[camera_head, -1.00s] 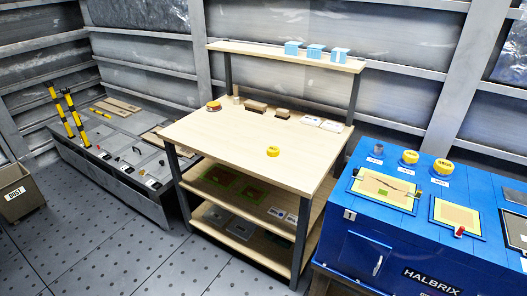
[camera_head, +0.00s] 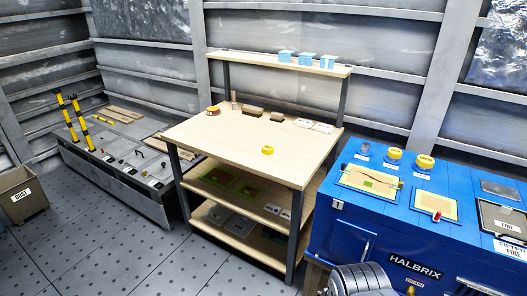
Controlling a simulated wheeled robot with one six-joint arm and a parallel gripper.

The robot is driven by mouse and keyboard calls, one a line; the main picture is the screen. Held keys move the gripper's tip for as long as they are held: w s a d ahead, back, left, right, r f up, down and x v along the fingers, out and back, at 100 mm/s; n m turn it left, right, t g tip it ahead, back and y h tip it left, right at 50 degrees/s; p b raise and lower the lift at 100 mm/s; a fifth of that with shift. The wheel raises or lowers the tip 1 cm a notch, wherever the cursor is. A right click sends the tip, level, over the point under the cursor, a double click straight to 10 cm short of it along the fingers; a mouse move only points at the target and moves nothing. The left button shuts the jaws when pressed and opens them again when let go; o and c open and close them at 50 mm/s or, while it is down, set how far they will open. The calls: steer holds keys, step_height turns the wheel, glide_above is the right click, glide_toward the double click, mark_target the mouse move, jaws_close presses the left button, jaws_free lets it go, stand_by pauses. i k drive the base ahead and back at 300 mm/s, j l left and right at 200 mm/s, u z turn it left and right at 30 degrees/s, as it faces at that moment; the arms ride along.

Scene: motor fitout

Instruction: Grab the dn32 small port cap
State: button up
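Three small items stand in a row on labelled spots at the back of the blue cabinet top: a small grey piece (camera_head: 365,148), a yellow cap (camera_head: 395,154) and a larger yellow cap (camera_head: 425,162). Another yellow cap (camera_head: 267,150) lies alone on the wooden workbench. The labels are too small to read, so I cannot tell which is the dn32 small port cap. A grey rounded part of my arm shows at the bottom edge, before the blue cabinet. My gripper's fingers are not in view.
The wooden workbench (camera_head: 228,138) has blue boxes (camera_head: 307,58) on its upper shelf and panels below. The blue HALBRIX cabinet (camera_head: 345,215) carries tan boards and a dark tray (camera_head: 500,218). A bin (camera_head: 22,200) stands far left. The floor (camera_head: 110,240) in front is clear.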

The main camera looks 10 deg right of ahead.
mark_target(268, 149)
steer(key=i+j, duration=0.15)
steer(key=i, duration=0.35)
steer(key=i+j, duration=0.2)
steer(key=i, duration=0.3)
steer(key=i+j, duration=0.15)
steer(key=i, duration=0.4)
steer(key=i+j+z, duration=0.1)
steer(key=i, duration=0.4)
steer(key=j, duration=0.1)
